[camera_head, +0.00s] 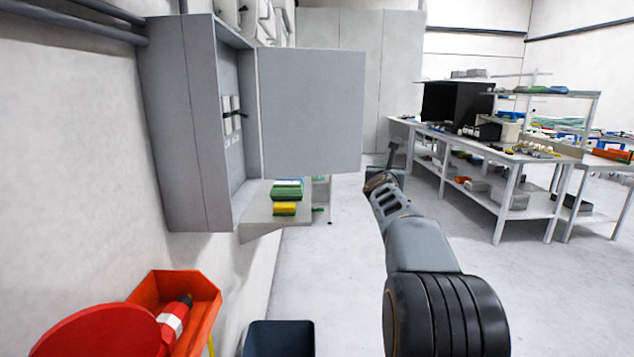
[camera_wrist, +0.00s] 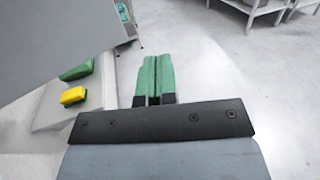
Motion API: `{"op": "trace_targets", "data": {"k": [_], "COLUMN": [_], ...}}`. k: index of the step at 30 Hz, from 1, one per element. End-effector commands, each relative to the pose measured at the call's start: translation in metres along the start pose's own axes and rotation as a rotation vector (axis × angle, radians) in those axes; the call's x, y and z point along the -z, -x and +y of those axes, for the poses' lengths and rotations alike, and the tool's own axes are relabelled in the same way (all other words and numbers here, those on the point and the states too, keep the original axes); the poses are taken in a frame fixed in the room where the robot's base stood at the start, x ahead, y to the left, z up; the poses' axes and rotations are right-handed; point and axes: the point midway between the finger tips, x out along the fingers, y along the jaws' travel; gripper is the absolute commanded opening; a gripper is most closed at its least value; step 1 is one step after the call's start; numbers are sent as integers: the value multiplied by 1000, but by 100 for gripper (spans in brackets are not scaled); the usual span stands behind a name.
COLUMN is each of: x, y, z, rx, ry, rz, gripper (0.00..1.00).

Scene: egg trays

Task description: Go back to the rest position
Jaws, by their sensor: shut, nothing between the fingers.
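My gripper (camera_wrist: 155,62) has green fingers pressed together, shut, with nothing between them. In the wrist view it hangs over bare grey floor, to the right of a small light shelf. In the head view my arm reaches forward, right of centre, and the gripper at its far end (camera_head: 393,150) is small and partly hidden by the wrist. It is apart from the cabinet and the workbench.
A grey wall cabinet (camera_head: 185,120) stands at left with its door (camera_head: 310,110) open. Green (camera_head: 287,190) and yellow (camera_head: 284,209) items lie on a shelf (camera_head: 262,212) below. A workbench (camera_head: 470,144) stands at right. An orange bin (camera_head: 205,300) is at lower left. The middle floor is clear.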

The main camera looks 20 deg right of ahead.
Motion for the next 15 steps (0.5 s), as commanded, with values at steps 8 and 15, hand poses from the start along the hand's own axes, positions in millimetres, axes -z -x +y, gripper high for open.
{"op": "trace_targets", "data": {"k": [8,15], "x": [2,83], "y": [1,23], "z": [3,39], "rx": [-20,-352], "ry": [127,928], "rz": [12,156], "gripper": [0,0]}}
